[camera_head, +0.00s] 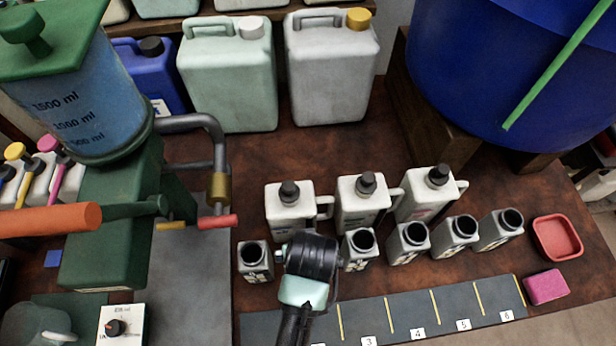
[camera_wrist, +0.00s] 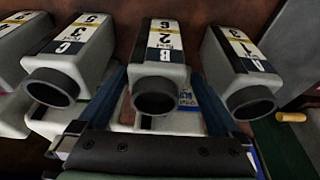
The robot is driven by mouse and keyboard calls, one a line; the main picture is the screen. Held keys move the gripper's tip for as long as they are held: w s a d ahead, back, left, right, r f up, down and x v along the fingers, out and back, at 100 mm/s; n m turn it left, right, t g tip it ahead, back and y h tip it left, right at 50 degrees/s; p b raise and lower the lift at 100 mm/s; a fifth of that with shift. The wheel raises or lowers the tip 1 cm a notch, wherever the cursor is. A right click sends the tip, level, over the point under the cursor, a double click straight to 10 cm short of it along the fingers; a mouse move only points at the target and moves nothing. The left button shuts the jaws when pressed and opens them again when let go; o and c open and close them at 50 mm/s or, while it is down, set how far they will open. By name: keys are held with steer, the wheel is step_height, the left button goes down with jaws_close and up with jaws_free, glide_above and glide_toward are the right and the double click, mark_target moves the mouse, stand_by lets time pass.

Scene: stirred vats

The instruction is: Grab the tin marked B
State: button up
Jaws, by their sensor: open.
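The tin marked B (camera_wrist: 160,70) is a grey tin with a dark round mouth and a white label. It stands in the middle of the wrist view, and my gripper (camera_wrist: 157,74) is open with one dark blue finger on each side of it. I cannot tell whether the fingers touch it. In the head view my gripper (camera_head: 310,262) is over the row of small tins and hides the tin marked B. The tin marked C (camera_wrist: 70,68) is on the left in the wrist view, and the tin marked A (camera_wrist: 235,70) is on the right.
More small tins (camera_head: 455,237) continue the row to the right. White jugs (camera_head: 365,203) with black caps stand close behind. A numbered dark strip (camera_head: 400,318) lies in front, with a red tray (camera_head: 557,238) and pink block (camera_head: 546,287) at right. A green stand (camera_head: 110,225) rises at left.

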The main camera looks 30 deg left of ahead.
steer(key=shift+d+x, duration=0.1)
steer(key=shift+x, duration=1.05)
steer(key=shift+d+x, duration=0.15)
steer(key=shift+x, duration=1)
steer(key=shift+w, duration=0.1)
steer(key=c, duration=1.3)
